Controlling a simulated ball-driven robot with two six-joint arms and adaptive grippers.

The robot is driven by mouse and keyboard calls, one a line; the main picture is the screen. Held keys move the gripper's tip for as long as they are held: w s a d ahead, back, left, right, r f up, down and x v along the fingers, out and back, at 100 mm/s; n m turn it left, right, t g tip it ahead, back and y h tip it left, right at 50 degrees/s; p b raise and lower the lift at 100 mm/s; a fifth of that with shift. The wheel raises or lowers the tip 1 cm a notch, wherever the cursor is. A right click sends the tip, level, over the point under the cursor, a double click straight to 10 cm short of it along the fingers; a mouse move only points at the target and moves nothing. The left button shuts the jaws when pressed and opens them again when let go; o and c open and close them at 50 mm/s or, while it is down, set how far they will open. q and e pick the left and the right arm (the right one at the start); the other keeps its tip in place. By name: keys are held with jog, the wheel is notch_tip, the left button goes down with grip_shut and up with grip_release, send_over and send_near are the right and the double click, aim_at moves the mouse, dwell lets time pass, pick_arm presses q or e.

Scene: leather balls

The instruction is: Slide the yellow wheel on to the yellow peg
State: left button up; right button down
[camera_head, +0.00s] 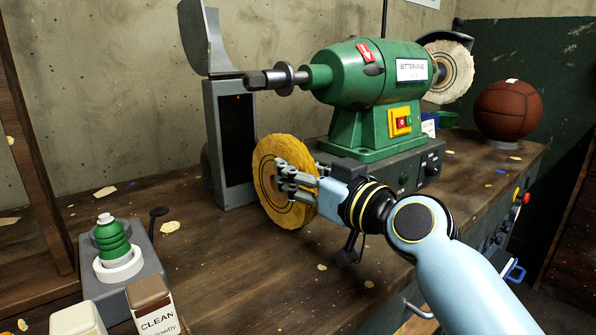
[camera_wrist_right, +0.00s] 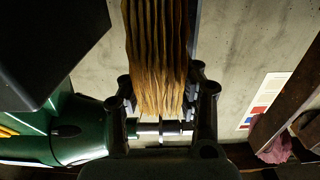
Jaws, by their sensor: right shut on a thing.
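The yellow wheel (camera_head: 264,165) stands upright, left of my right forearm, in front of the green machine. My right gripper (camera_head: 290,181) is shut on it, with its fingers across the wheel's near side. In the wrist view the wheel (camera_wrist_right: 155,50) shows edge-on between the finger pads. The green machine (camera_head: 365,75) has a bare grey metal spindle (camera_head: 277,78) pointing left, above and apart from the wheel. The spindle also shows in the wrist view (camera_wrist_right: 165,130), beyond the fingers. I see no yellow colour on this peg. My left gripper is not in view.
A grey guard post (camera_head: 228,150) stands close left of the wheel. A white wheel (camera_head: 447,72) sits on the machine's right end. A brown ball (camera_head: 508,110) is at the far right. A green bottle (camera_head: 112,240) stands at front left.

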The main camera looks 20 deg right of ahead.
jog(key=c, duration=1)
grip_release()
jog(key=shift+o, duration=0.2)
jog(key=shift+f, duration=0.1)
jog(key=v, duration=1.1)
jog(key=shift+r, duration=0.3)
